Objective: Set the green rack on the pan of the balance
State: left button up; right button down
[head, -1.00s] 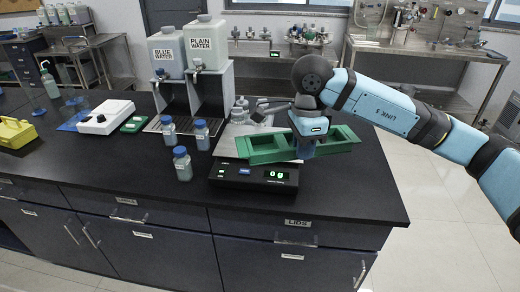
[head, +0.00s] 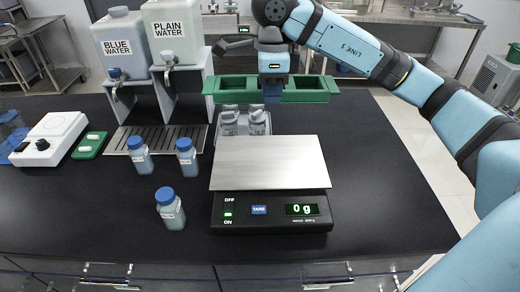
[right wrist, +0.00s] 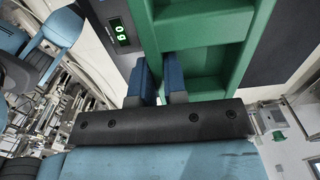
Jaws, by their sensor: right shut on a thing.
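The green rack (head: 312,97) is a long open frame with compartments, held up behind the balance's pan in the head view. My right gripper (head: 272,96) is shut on its middle. In the right wrist view the dark blue fingers (right wrist: 160,86) close on a wall of the green rack (right wrist: 200,30). The balance (head: 222,218) stands near the front of the bench and reads 0 g. Its flat metal pan (head: 270,165) is bare. The balance's display (right wrist: 121,34) also shows in the right wrist view. My left gripper is not in view.
Several blue-capped bottles (head: 170,212) stand left of the balance. Jars (head: 243,123) stand in a tray behind the pan, below the rack. Water tanks (head: 174,35) on stands are back left. A white device (head: 50,138) is far left. The bench right of the balance is clear.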

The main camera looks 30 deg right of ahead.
aim_at(270, 169)
notch_tip(270, 169, down, 20)
jog(key=shift+s+r+b, duration=0.15)
jog(key=shift+r+b, duration=0.1)
jog(key=shift+b, duration=0.1)
jog(key=shift+f, duration=0.1)
jog(key=shift+f, duration=0.15)
jog(key=c, duration=1.2)
grip_release()
jog(key=shift+o, duration=0.2)
jog(key=shift+r, duration=0.2)
notch_tip(270, 169, up, 12)
